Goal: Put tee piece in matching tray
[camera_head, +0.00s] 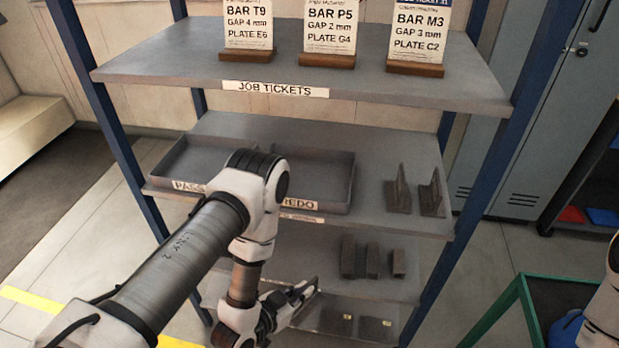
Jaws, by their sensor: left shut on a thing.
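My left gripper (284,306) is low in front of the shelf rack, at the height of the lower shelves. It is shut on a grey metal piece (305,289), taken to be the tee piece; the fingers hide part of it, so its full shape cannot be told. My right gripper is out of view.
Two upright grey tee-shaped pieces (430,193) stand right of the tray. Several dark blocks (372,260) sit on the shelf below, and small plates (375,327) lie lower. Job tickets (329,30) stand on the top shelf (180,62). Blue posts (500,170) flank the rack.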

